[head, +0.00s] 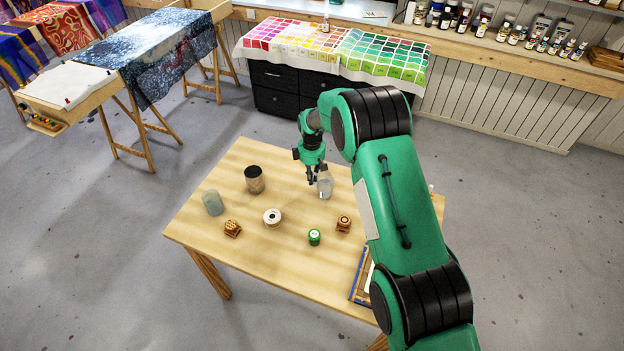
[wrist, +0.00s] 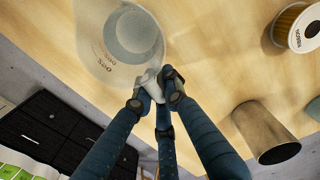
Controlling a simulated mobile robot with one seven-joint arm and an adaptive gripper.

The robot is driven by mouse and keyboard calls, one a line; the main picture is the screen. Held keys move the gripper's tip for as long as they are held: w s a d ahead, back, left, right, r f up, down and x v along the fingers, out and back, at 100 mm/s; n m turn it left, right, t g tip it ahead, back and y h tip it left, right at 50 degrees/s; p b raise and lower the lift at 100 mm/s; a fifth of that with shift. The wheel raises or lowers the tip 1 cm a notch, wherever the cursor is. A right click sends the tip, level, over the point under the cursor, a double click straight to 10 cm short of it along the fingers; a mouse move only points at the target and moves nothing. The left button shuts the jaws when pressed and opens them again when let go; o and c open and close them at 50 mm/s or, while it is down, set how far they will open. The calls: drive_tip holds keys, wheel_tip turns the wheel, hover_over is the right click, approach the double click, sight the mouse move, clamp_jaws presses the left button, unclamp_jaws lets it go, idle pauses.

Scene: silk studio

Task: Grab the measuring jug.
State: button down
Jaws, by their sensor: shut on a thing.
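The measuring jug (head: 325,187) is clear and stands near the back right of the wooden table, beside my fingers. In the wrist view the see-through jug (wrist: 97,45) fills the upper left, with number marks on its side and its handle toward my fingertips. My gripper (head: 313,181) points down at the jug's left side. In the wrist view my gripper's fingers (wrist: 153,82) are closed together on the jug's handle. I cannot tell whether the jug's base touches the table.
A dark-topped canister (head: 255,183), a grey-green cylinder (head: 212,203), a white-ended spool (head: 272,218), a green-topped jar (head: 314,238) and wooden stamps (head: 232,229) (head: 343,225) stand left of and in front of the jug. A blue-edged frame (head: 361,280) lies at the right edge.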

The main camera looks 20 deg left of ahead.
drive_tip(key=shift+r, duration=4.65)
drive_tip(key=shift+r, duration=0.1)
